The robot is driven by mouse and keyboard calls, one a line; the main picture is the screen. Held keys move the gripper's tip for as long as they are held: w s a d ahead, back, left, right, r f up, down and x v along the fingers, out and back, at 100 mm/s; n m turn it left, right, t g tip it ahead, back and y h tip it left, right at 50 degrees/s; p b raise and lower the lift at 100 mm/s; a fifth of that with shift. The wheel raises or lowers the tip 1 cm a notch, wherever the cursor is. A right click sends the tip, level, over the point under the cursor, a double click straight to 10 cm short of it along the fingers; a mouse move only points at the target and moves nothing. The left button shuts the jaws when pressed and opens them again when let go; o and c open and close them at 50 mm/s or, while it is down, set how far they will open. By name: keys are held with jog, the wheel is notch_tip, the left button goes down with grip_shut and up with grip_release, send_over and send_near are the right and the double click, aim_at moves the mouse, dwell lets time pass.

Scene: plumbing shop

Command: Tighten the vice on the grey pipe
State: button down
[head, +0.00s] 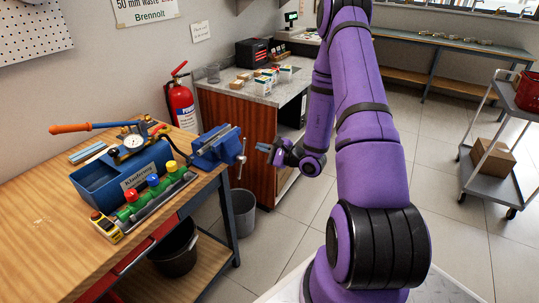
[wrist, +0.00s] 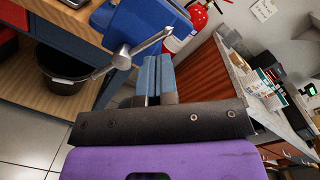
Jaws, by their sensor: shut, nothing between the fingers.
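The blue vice (head: 212,150) is fixed at the right end of the wooden workbench. Its metal screw end and handle bar (head: 241,158) face my gripper. In the wrist view the blue vice body (wrist: 150,22) is at the top, with the silver handle bar (wrist: 148,43) slanting across in front of it. My gripper (head: 263,147) is just right of the handle, apart from it in the head view. Its blue-grey fingers (wrist: 158,62) are together and hold nothing. I cannot make out a grey pipe between the vice jaws.
A blue test pump (head: 125,165) with an orange-handled lever and a manifold with coloured caps (head: 155,187) stand left of the vice. A red fire extinguisher (head: 181,103) and a wooden counter (head: 240,130) are behind. Bins (head: 243,205) stand below; open floor lies right.

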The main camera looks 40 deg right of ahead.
jog(key=w+a+f+m+h, duration=0.1)
jog(key=w, duration=0.4)
jog(key=shift+w+f+t, duration=0.15)
jog(key=shift+w+t, duration=0.25)
dwell(0.5)
jog(key=shift+w+a+f, duration=0.2)
jog(key=shift+w, duration=0.05)
jog(key=shift+s+d, duration=0.2)
dwell(1.2)
